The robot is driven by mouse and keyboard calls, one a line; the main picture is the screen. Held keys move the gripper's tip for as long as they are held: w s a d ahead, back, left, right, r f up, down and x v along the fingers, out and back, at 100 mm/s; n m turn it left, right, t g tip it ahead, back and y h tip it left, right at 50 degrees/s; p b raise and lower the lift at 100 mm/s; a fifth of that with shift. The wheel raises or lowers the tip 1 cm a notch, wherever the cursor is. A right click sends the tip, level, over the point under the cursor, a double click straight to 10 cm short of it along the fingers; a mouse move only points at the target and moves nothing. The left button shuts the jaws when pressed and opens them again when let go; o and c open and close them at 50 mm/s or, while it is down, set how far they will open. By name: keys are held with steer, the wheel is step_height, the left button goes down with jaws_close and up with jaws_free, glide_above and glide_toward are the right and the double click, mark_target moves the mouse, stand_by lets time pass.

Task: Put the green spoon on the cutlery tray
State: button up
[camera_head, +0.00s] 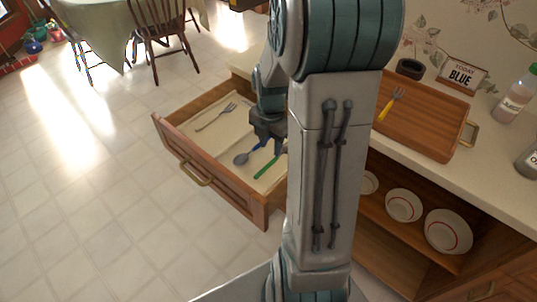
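A green-handled utensil (267,168) lies in the open drawer, near its front right; my arm hides its other end, so I cannot see whether it is a spoon. A blue-handled spoon (242,159) lies just left of it. My gripper (276,148) points down over the drawer, close above these two utensils. Its fingers are small and partly covered by my arm, so I cannot tell whether they are open or shut. A wooden tray (428,122) with metal handles sits on the counter to the right, with a yellow-handled fork (392,101) on it.
The open drawer (212,180) has a pale divided inside and holds a grey fork (216,117). Bottles (515,95), a dark bowl (410,68) and a sign (461,76) stand around the tray. Bowls (448,231) sit on shelves below the counter.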

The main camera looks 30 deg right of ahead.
step_height(320, 180, up, 5)
steer(key=s+a+r+m+t, duration=0.1)
steer(key=s+a+r+m, duration=0.2)
steer(key=s+a+m, duration=0.3)
steer(key=s+a+r+m+t, duration=0.1)
steer(key=s+a+r+m, duration=0.2)
steer(key=m, duration=1.3)
steer(key=s+a, duration=0.3)
steer(key=a, duration=0.1)
steer(key=shift+r+t, duration=0.3)
steer(key=shift+r, duration=0.1)
